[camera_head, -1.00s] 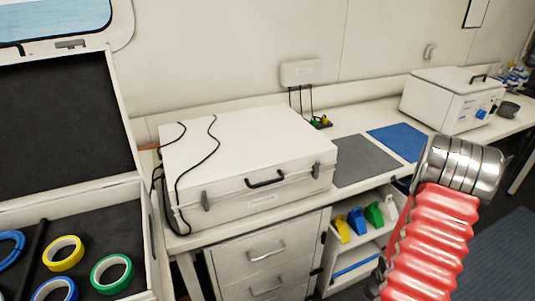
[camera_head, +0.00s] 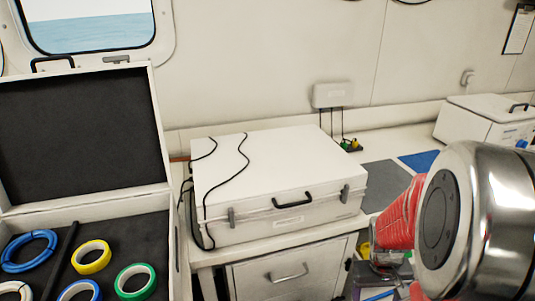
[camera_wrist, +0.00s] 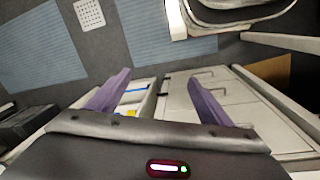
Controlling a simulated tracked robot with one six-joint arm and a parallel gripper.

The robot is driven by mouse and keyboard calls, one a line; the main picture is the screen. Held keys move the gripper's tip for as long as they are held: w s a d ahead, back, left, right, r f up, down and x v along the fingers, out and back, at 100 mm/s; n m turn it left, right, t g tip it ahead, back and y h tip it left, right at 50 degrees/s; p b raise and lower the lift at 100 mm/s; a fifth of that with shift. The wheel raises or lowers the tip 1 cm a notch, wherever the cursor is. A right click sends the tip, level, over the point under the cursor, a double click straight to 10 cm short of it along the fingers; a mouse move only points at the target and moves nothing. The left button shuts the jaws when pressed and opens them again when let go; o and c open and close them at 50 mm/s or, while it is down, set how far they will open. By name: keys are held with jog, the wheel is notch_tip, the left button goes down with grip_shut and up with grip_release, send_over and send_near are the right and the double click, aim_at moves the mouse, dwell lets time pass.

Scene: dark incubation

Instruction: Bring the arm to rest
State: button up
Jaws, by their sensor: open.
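My gripper (camera_wrist: 155,95) shows in the wrist view with its two purple fingers spread wide apart and nothing between them. It hangs over the floor in front of the cabinets, with open shelves and drawers behind the fingers. In the head view, part of my arm, with a red ribbed sleeve and a large shiny metal joint, fills the lower right. The gripper itself cannot be made out in the head view.
A closed white case (camera_head: 265,185) with black cables lies on the bench. An open case (camera_head: 115,216) at left holds several tape rolls. A white box (camera_head: 487,121) stands at far right. Drawers (camera_head: 285,275) are below the bench. A grey mat (camera_head: 385,178) lies bare.

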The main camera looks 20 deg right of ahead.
jog(key=a+r+n+t+y, duration=0.1)
jog(key=a+r+n+t, duration=0.2)
jog(key=a+r, duration=1.8)
jog(key=s+a+t, duration=0.1)
jog(key=a+t, duration=0.1)
jog(key=t, duration=0.1)
jog(key=shift+a+r+n+y, duration=0.15)
jog(key=shift+a+n+y, duration=0.15)
jog(key=shift+n, duration=0.1)
jog(key=shift+w, duration=0.1)
jog(key=shift+c, duration=0.5)
